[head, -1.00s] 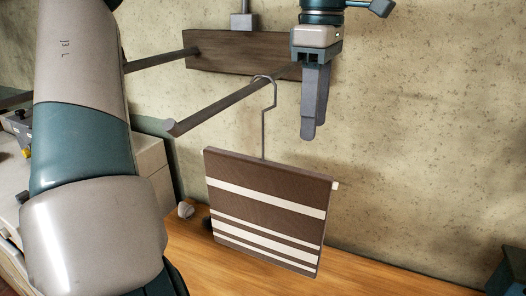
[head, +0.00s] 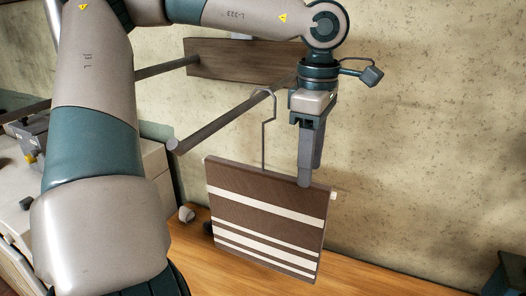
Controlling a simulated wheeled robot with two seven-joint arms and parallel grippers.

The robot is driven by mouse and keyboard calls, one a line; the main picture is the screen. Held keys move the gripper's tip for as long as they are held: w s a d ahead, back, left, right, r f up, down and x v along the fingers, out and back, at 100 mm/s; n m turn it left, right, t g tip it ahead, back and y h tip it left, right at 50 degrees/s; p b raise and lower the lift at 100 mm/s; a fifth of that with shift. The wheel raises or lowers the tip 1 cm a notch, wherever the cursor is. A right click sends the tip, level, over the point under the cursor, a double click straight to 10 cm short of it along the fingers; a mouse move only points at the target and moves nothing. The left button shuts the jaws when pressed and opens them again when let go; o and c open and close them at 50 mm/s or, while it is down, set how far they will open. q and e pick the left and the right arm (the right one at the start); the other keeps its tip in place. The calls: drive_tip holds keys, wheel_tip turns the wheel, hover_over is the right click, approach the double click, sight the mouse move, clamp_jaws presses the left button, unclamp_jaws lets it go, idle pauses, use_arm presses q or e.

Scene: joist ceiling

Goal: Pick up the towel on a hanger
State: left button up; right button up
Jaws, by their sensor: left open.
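The towel (head: 265,215) is brown with cream stripes and hangs flat on a thin grey hanger (head: 264,140). The hanger's hook goes over a grey rod (head: 222,121) that sticks out from a dark wooden board on the wall. My left gripper (head: 305,183) points down, its fingertips at the towel's top edge, right of the hanger's stem. In this view the fingers overlap each other, and the fingertips overlap the towel's top edge. I cannot tell whether they touch it. The gripper is open. My right gripper is not in view.
The wooden board (head: 232,62) carries a second rod (head: 165,68) to the left. A wooden surface (head: 350,272) lies below the towel, with a small grey object (head: 186,214) on it. A pale cabinet (head: 155,160) stands at left. A dark object (head: 511,270) is at lower right.

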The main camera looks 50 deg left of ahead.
use_arm(q)
wheel_tip(320, 180, down, 3)
drive_tip(key=shift+p, duration=0.75)
drive_tip(key=shift+f, duration=0.5)
drive_tip(key=c, duration=0.9)
clamp_jaws()
